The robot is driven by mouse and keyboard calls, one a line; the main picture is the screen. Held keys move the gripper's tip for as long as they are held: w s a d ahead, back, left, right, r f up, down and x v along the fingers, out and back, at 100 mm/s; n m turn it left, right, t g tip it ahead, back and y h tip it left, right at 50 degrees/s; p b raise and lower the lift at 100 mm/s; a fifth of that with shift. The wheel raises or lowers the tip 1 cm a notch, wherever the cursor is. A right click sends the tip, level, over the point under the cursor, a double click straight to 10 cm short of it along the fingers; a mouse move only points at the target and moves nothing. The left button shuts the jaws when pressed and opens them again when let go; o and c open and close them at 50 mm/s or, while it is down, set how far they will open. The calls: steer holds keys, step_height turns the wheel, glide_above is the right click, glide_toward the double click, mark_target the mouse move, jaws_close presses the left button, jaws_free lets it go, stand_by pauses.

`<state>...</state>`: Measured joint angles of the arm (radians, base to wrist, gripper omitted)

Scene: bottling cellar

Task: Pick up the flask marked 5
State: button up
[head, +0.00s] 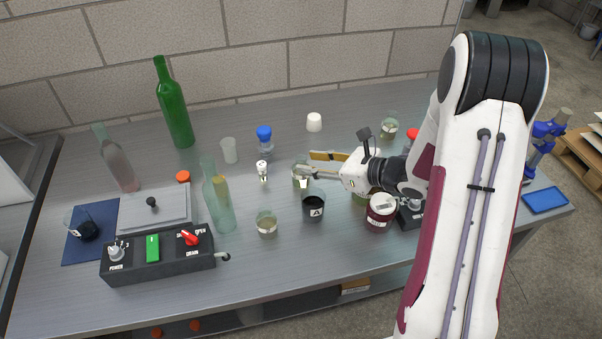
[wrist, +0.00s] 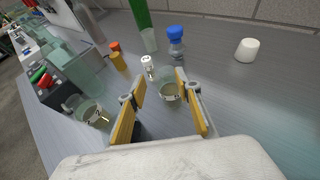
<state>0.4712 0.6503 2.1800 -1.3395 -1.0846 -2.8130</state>
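No marking 5 is readable on any vessel. A small glass vessel with pale yellowish liquid (head: 299,182) stands upright on the bench at the fingertips of my gripper (head: 310,164). In the wrist view this vessel (wrist: 168,94) shows between and just beyond the fingertips of my gripper (wrist: 160,88), its label too small to read. My gripper is open, its yellow-padded fingers spread apart; I cannot tell whether either touches the glass. A similar vessel (head: 267,224) stands to the front left, also in the wrist view (wrist: 91,113), its label unclear.
A dark-filled beaker marked A (head: 314,208) stands just in front of my gripper. A blue-capped bottle (head: 265,143) and a small white-topped vial (head: 262,170) stand to the left. A clear bottle (head: 218,202) and control box (head: 158,261) are farther left. A white cap (head: 314,121) lies behind.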

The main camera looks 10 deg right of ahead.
mark_target(296, 159)
steer(key=shift+w+d+f+x, duration=0.1)
steer(key=shift+d+x, duration=0.1)
steer(key=shift+x, duration=1.1)
steer(key=shift+w+d+f+x, duration=0.1)
steer(key=shift+d+x, duration=0.05)
steer(key=shift+x, duration=1.15)
jaws_close()
